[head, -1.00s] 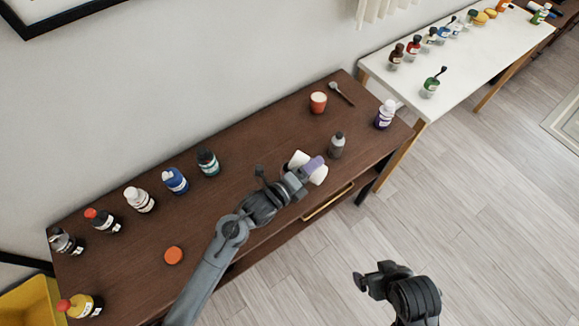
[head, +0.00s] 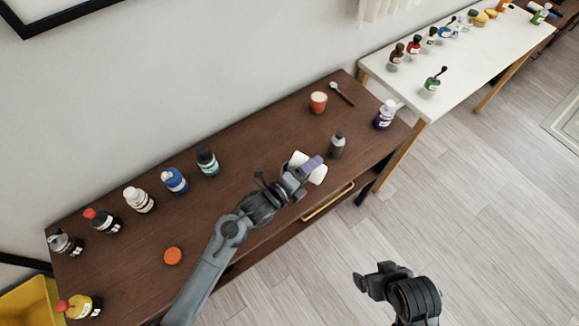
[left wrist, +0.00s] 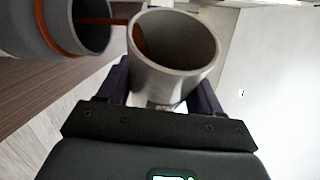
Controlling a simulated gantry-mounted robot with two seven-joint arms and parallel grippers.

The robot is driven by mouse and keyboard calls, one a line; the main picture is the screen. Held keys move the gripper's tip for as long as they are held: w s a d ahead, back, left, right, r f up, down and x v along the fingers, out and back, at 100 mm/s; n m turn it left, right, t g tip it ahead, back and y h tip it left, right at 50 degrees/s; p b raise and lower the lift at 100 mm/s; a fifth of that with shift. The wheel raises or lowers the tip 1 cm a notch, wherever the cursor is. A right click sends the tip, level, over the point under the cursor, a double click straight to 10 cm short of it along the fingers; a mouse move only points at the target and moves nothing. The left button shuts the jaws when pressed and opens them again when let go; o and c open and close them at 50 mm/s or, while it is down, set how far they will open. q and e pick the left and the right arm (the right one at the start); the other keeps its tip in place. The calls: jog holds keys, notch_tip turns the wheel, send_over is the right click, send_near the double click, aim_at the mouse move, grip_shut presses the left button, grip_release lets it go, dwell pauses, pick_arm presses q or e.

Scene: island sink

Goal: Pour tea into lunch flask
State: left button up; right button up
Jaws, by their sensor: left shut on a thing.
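My left gripper (head: 309,172) is shut on a pale, metal-looking cup (head: 318,175) above the front part of the brown table. In the left wrist view the cup (left wrist: 187,62) is tipped, its round mouth facing the camera, with brown tea at its inner left edge. A thin red-brown stream of tea (left wrist: 98,21) runs from its rim to the mouth of a grey flask (left wrist: 38,32) with an orange ring. In the head view I cannot make out the flask clearly. An orange lid (head: 173,256) lies on the table. My right gripper (head: 362,282) is over the floor.
Several bottles, including a blue one (head: 174,180), stand along the table's back and left. An orange cup (head: 318,104), a spoon (head: 342,94), a dark grey bottle (head: 337,147) and a purple-white bottle (head: 385,115) stand or lie at the right. A white table (head: 460,85) is beyond.

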dwell(0.4)
pick_arm(q)
jog(key=shift+n, duration=0.3)
jog(key=shift+w+a+r+n+h, duration=0.1)
jog(key=shift+r+n+h, duration=0.15)
jog(key=shift+n+h, duration=0.05)
dwell(0.7)
jog(key=shift+a+r+n, duration=0.15)
jog(key=shift+r+n, duration=0.1)
jog(key=shift+n, duration=0.15)
dwell(0.6)
